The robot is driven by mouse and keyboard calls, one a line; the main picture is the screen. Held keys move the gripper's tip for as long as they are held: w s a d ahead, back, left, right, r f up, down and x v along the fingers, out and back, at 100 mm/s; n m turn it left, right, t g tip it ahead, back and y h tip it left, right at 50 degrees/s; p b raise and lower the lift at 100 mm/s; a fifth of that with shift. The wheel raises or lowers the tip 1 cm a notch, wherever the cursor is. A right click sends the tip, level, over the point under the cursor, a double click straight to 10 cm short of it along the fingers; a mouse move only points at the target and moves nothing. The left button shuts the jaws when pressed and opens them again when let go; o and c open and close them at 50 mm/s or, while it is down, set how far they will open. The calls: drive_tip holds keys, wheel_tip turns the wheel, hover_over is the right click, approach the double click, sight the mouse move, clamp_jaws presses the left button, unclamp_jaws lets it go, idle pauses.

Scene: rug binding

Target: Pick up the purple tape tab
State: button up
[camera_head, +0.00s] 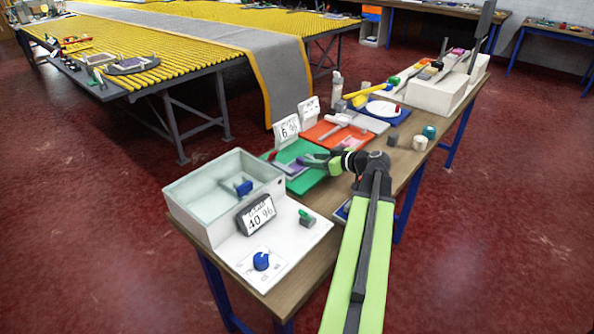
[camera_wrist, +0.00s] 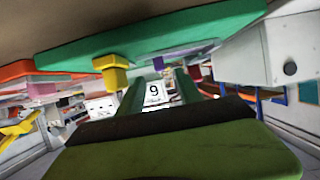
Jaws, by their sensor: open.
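A purple piece (camera_head: 296,168), which appears to be the purple tape tab, lies on a green mat (camera_head: 305,181) on the workbench. In the wrist view, which is turned over, a purple strip (camera_wrist: 183,50) shows against the green mat (camera_wrist: 140,43), beyond and above the fingers. My gripper (camera_head: 314,161) is low over the mat, just right of the purple piece, pointing left. In the wrist view its two green fingers (camera_wrist: 158,88) stand apart with nothing held between them. The gripper partly hides the mat, and I cannot tell whether it touches the purple piece.
A pale open box (camera_head: 183,200) with a 40 % display (camera_head: 257,214) stands left of the mat. A white card (camera_head: 287,131) stands behind it. An orange mat (camera_head: 330,134) lies beyond. A yellow block (camera_wrist: 112,72) is beside the fingers in the wrist view.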

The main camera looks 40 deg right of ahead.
sight(303, 159)
drive_tip(key=shift+b+x, duration=1)
drive_tip(key=shift+x, duration=1.7)
drive_tip(key=shift+s+r, duration=0.1)
drive_tip(key=shift+c, duration=0.4)
clamp_jaws()
